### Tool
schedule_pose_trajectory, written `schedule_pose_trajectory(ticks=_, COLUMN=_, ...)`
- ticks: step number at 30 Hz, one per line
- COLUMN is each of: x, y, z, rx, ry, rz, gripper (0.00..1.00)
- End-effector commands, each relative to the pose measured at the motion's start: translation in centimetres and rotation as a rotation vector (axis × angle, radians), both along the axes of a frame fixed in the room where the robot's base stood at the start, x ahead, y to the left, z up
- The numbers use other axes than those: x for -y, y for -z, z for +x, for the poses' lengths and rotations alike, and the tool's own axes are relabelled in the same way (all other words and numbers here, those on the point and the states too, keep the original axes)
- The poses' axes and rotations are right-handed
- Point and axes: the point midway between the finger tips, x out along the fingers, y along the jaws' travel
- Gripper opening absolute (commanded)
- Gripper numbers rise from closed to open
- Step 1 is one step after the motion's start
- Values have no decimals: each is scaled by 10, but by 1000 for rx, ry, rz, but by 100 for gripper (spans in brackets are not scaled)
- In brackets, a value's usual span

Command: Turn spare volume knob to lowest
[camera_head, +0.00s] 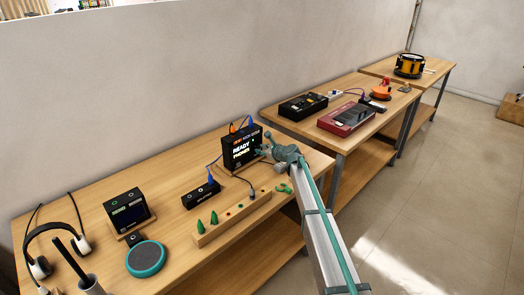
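My gripper (264,148) is at the end of my arm, above the right end of the near table, just right of a black display box (241,150) that reads "READY" and "PHONES". It is small and seen partly from behind, so I cannot tell if it is open or shut. No contact with the box is clear. I cannot identify a spare volume knob for certain. A wooden strip (225,226) in front carries green cone-shaped pieces (214,216) and smaller dark knob-like pieces. A small green piece (284,188) lies beside it, near my arm.
A small black box (201,194) with a blue cable, a black display unit (129,211), a round teal-rimmed pad (146,259) and headphones (39,266) occupy the near table. Black (303,106) and red (346,118) devices and a drum (409,66) stand on farther tables.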

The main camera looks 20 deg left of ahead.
Motion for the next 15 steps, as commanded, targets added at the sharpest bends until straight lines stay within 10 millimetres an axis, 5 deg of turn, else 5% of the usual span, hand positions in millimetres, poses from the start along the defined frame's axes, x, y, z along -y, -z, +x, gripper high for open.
schedule_pose_trajectory(ticks=3, x=0, y=0, z=0, rx=0, ry=0, rz=0, gripper=0)
schedule_pose_trajectory(ticks=15, x=0, y=3, z=-1, rx=51, ry=0, rz=-22, gripper=0)
